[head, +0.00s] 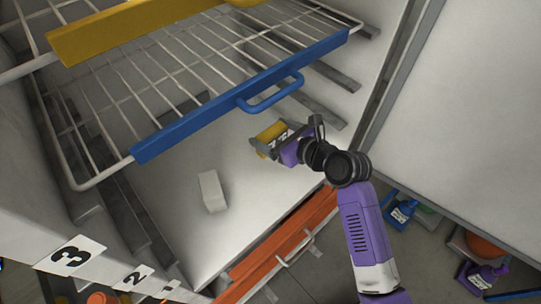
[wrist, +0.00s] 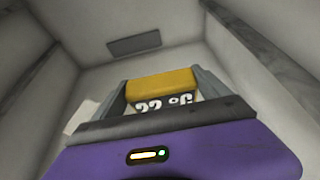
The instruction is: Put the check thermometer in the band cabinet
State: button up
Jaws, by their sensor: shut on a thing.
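My gripper (head: 271,141) is inside the open cabinet (head: 160,190), below the blue-fronted wire shelf (head: 245,95). It is shut on a small yellow block, the check thermometer (head: 268,134). In the wrist view the thermometer (wrist: 162,84) sits between the two grey fingers, with a dark face carrying white characters that look like a temperature marking. The cabinet's pale floor lies below it; I cannot tell whether the thermometer touches anything there. The fingers of my gripper (wrist: 162,90) hide its ends.
A white block (head: 212,190) stands on the cabinet floor to the left. A yellow-fronted shelf (head: 130,30) is higher up. An orange-fronted drawer or shelf (head: 285,240) is at the bottom edge. Labels including 3 (head: 70,254) are on the left. Blue and purple bottles (head: 402,212) stand outside at right.

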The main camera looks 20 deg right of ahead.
notch_tip(320, 180, down, 10)
jog(key=shift+f+b, duration=0.1)
jog(key=shift+b, duration=0.85)
jog(key=o, duration=1.3)
jog(key=shift+f, duration=0.1)
jog(key=shift+s+r, duration=0.2)
jog(key=shift+s, duration=0.05)
jog(key=v, duration=1.1)
jog(key=shift+s+d+r+p, duration=0.1)
jog(key=shift+s+r+p, duration=0.05)
jog(key=shift+s+p, duration=0.2)
